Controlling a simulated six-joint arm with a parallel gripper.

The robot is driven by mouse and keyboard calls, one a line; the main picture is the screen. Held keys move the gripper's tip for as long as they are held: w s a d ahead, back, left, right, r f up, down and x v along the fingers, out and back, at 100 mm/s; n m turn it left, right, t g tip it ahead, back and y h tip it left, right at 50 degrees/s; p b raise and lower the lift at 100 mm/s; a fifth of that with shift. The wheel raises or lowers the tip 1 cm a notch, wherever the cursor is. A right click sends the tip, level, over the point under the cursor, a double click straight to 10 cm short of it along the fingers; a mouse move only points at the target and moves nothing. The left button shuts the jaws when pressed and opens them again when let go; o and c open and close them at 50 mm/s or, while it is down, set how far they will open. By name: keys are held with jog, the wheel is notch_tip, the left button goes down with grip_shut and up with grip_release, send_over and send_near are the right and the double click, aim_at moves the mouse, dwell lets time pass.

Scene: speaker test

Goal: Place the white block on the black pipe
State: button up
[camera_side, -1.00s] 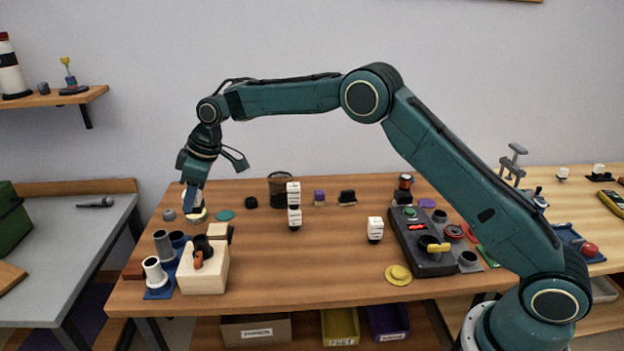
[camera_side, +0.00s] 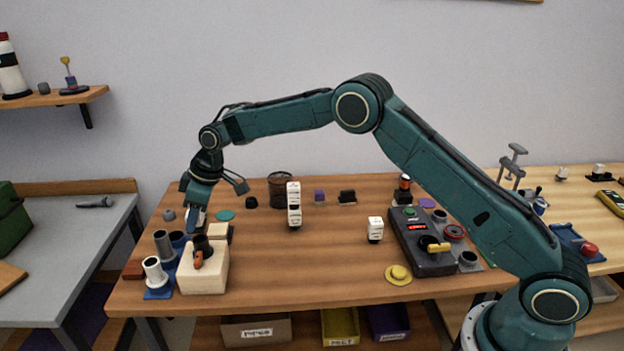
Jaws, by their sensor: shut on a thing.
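My gripper (camera_side: 196,220) points down at the left of the table, just behind the black pipe. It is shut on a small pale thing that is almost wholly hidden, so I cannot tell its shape. The black pipe (camera_side: 201,242) stands upright at the top of a cream box, with an orange part in front of it. A white block (camera_side: 375,229) stands alone right of the table's middle. More white blocks (camera_side: 294,205) form a tall stack near the middle.
A blue tray with upright pipes (camera_side: 152,268) stands left of the cream box (camera_side: 204,276). A beige block (camera_side: 218,232) is close to my gripper. A dark control box (camera_side: 424,262) stands at the right. The table's front middle is clear.

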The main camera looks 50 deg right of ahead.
jog(key=shift+f, duration=1.4)
jog(key=shift+f, duration=0.1)
jog(key=o, duration=1)
jog(key=shift+c, duration=0.2)
jog(key=v, duration=1.2)
